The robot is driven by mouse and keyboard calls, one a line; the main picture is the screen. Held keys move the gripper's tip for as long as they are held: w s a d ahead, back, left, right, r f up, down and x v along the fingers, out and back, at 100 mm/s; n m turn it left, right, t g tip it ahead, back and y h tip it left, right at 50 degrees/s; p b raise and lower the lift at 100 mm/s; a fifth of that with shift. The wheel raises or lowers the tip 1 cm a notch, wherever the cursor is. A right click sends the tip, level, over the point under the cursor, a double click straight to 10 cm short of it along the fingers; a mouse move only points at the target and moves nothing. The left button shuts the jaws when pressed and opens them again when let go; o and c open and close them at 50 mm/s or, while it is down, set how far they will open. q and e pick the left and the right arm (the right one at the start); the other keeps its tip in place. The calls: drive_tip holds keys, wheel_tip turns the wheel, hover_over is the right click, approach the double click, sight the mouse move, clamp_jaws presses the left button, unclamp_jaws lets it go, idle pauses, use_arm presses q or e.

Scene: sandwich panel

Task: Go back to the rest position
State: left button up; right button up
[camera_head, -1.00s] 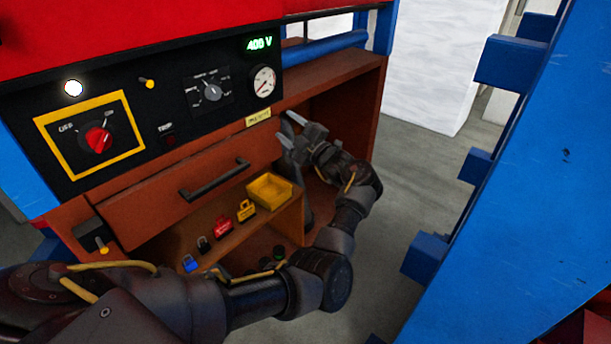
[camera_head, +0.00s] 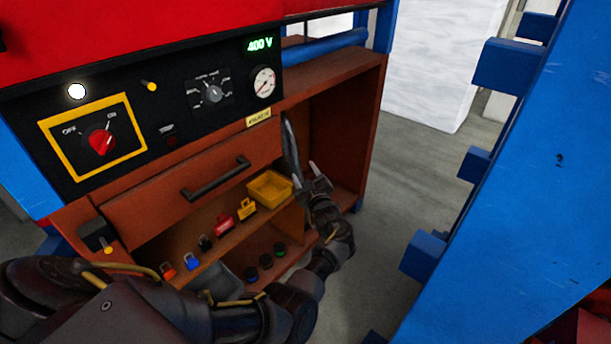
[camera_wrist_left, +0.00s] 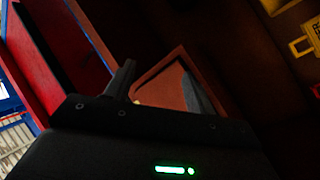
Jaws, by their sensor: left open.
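My left gripper (camera_head: 314,178) is open and empty in the head view, in front of the right, open part of the brown cabinet (camera_head: 345,75). Its arm comes in from the lower left and passes in front of the cabinet's lower shelf. In the left wrist view the two fingers of my left gripper (camera_wrist_left: 160,85) stand apart with nothing between them. My right gripper is in neither view.
A black panel has a red rotary switch (camera_head: 102,141) in a yellow frame and a 400 V display (camera_head: 260,44). Below are a closed drawer (camera_head: 190,180), a yellow bin (camera_head: 270,188) and several padlocks. A blue rack (camera_head: 520,180) stands at right; grey floor lies between.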

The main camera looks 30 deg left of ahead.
use_arm(q)
drive_tip(key=shift+f, duration=0.2)
idle(0.5)
drive_tip(key=w+d+f+m+t+h, duration=0.1)
drive_tip(key=d+f+m+h, duration=0.35)
drive_tip(key=f, duration=0.35)
drive_tip(key=d+f+m+t+h, duration=0.1)
drive_tip(key=d+f+m+h, duration=0.35)
drive_tip(key=f, duration=0.35)
drive_tip(key=s+d+f+m+g+h, duration=0.2)
drive_tip(key=s+f+m, duration=0.1)
drive_tip(key=s+f, duration=0.6)
drive_tip(key=s+d+f+m+g+h, duration=0.25)
drive_tip(key=s+f, duration=0.45)
drive_tip(key=f, duration=0.5)
drive_tip(key=s+f+m+g+h, duration=0.15)
drive_tip(key=s+f, duration=0.25)
drive_tip(key=s, duration=0.4)
drive_tip(key=s+f+m+g+y, duration=0.15)
drive_tip(key=s+f, duration=0.25)
drive_tip(key=s, duration=0.4)
drive_tip(key=s+f+m+g+h, duration=0.15)
drive_tip(key=s+f, duration=0.25)
drive_tip(key=s, duration=0.4)
drive_tip(key=s+a+f+g, duration=0.1)
drive_tip(key=s+f+g, duration=0.1)
drive_tip(key=s, duration=0.9)
drive_tip(key=s+a+f+g, duration=0.1)
drive_tip(key=s+f+g, duration=0.1)
drive_tip(key=s, duration=1)
